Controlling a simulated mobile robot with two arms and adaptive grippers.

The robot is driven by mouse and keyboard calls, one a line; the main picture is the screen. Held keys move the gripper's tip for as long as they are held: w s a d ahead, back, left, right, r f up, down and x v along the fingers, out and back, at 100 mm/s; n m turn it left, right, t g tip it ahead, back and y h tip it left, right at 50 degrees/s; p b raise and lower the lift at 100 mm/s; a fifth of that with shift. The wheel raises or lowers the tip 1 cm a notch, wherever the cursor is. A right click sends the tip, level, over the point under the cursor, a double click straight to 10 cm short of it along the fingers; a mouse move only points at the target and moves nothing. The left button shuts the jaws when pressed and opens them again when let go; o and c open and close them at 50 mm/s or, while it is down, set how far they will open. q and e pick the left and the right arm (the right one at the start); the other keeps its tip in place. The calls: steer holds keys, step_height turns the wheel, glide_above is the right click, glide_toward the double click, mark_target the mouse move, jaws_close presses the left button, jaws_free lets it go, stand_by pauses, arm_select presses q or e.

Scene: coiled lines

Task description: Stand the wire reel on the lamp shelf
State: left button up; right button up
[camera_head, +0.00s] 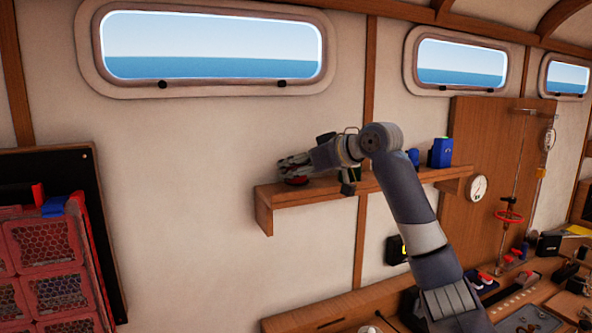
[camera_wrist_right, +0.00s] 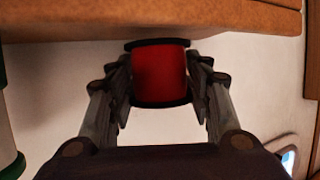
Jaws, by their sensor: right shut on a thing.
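The wire reel, a red spool with black end flanges (camera_wrist_right: 160,75), is held between the fingers of my right gripper (camera_wrist_right: 159,88) in the right wrist view. In the head view my right gripper (camera_head: 293,164) is at the left end of the wooden lamp shelf (camera_head: 318,192). A little of the red reel (camera_head: 297,181) shows just under the fingers, close to the shelf top. I cannot tell whether it touches the shelf. The wooden shelf (camera_wrist_right: 120,20) also spans the top of the right wrist view. My left gripper is not in view.
A blue box (camera_head: 441,152) stands on the shelf's right part, with a smaller blue item (camera_head: 413,156) beside it. A small dark object (camera_head: 348,188) is at the shelf edge by my wrist. Red mesh crates (camera_head: 45,245) stand at the left. Bare wall lies below the shelf.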

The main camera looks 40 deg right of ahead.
steer(key=shift+d+f, duration=0.1)
steer(key=shift+f, duration=0.45)
steer(key=shift+s, duration=0.1)
steer(key=shift+f, duration=0.1)
steer(key=shift+f, duration=0.15)
steer(key=o, duration=1.5)
steer(key=shift+c, duration=0.2)
